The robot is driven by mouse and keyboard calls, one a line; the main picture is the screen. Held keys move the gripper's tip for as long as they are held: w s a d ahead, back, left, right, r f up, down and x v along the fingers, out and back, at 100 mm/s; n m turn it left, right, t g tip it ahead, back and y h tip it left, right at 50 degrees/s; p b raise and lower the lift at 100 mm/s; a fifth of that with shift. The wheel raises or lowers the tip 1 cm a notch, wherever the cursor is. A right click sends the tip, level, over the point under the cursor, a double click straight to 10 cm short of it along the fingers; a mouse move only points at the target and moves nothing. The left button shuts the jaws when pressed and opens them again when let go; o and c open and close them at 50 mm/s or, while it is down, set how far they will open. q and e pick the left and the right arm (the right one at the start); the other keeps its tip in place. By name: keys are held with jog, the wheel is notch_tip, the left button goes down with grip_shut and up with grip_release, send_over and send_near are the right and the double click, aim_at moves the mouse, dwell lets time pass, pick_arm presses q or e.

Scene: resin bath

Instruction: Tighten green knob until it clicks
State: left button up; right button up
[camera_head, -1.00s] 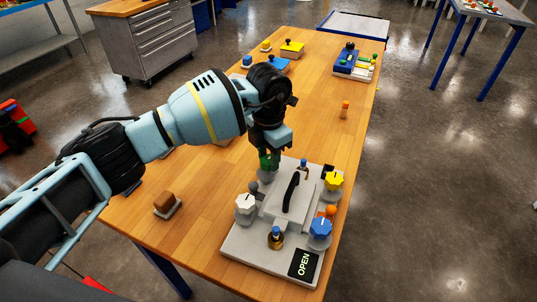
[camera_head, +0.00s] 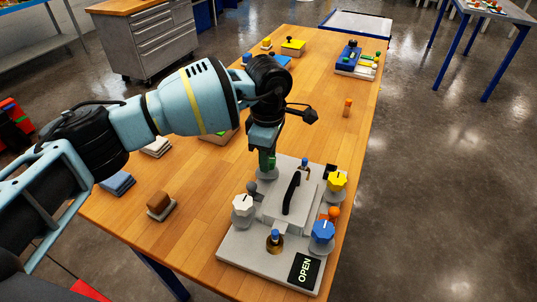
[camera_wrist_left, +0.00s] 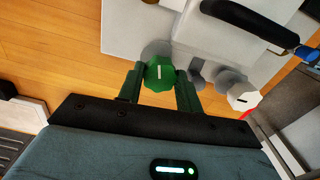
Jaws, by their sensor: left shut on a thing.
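The green knob (camera_wrist_left: 159,73) sits at the far left corner of the grey panel (camera_head: 235,245). My left gripper (camera_wrist_left: 160,88) is shut on it, one finger on each side, with the white mark on the knob's top showing between the fingers. In the head view my left gripper (camera_head: 266,158) comes down on the knob from above and hides most of it. The panel also bears a white knob (camera_head: 242,205), a yellow knob (camera_head: 336,180), a blue knob (camera_head: 322,231) and a black handle (camera_head: 291,193). A sign on it (camera_head: 305,270) reads OPEN. My right gripper is not in view.
A brown block (camera_head: 158,201) on a small base stands left of the panel. An orange peg (camera_head: 347,107) stands behind it, near the right edge. Blue and yellow pieces and a blue tray (camera_head: 347,68) lie farther back. The table's middle right is clear.

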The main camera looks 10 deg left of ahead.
pick_arm(q)
jog(key=m+b, duration=0.1)
jog(key=m, duration=0.4)
jog(key=shift+m+b, duration=0.85)
jog(key=shift+m, duration=1.25)
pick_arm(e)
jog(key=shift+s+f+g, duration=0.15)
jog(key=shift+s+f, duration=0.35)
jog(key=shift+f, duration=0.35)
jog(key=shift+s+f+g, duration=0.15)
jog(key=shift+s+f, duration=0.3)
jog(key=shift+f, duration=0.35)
pick_arm(q)
jog(key=o, duration=1)
jog(key=shift+s, duration=0.1)
jog(key=shift+r, duration=3.95)
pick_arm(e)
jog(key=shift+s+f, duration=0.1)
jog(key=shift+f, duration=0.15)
